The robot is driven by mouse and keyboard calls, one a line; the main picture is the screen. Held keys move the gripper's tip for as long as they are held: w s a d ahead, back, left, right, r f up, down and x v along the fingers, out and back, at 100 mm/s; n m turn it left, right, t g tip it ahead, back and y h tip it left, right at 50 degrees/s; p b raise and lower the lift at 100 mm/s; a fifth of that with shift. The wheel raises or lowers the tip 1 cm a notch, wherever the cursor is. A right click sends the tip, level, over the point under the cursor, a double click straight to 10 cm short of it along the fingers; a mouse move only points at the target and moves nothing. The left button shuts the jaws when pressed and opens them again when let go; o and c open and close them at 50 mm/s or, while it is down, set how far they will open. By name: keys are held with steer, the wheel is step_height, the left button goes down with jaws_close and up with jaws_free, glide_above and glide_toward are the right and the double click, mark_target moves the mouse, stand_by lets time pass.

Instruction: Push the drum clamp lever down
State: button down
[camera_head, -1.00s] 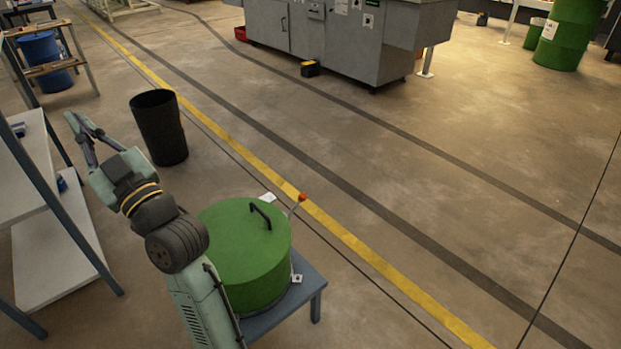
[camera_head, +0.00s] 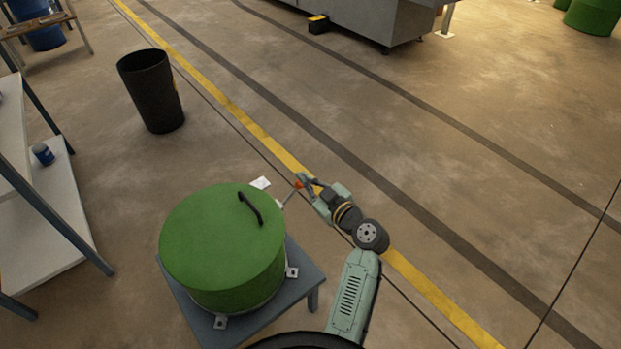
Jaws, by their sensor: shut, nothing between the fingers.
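The green drum (camera_head: 222,245) stands on a grey-blue stand (camera_head: 195,318), with a black handle (camera_head: 250,208) on its lid. I cannot tell whether the fingertips touch the knob. The fingers partly overlap the knob's right side in this view.
A black bin (camera_head: 150,92) stands on the floor at the upper left. A grey machine (camera_head: 390,22) stands at the back. The floor right of my arm is clear.

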steer(key=p, duration=0.1)
glide_above(300, 185)
steer(key=a, duration=0.2)
steer(key=shift+d+f, duration=0.15)
steer(key=f, duration=0.1)
steer(key=d+f, duration=0.1)
steer(key=f, duration=0.1)
steer(key=shift+d+f+b, duration=0.1)
steer(key=shift+b, duration=0.25)
steer(key=shift+d+f, duration=0.2)
steer(key=shift+f, duration=0.15)
steer(key=shift+d+f, duration=0.1)
steer(key=shift+w+d+f+b, duration=0.1)
steer(key=shift+w+b, duration=0.05)
steer(key=shift+b, duration=0.3)
steer(key=shift+d+m, duration=0.1)
steer(key=shift+m, duration=0.2)
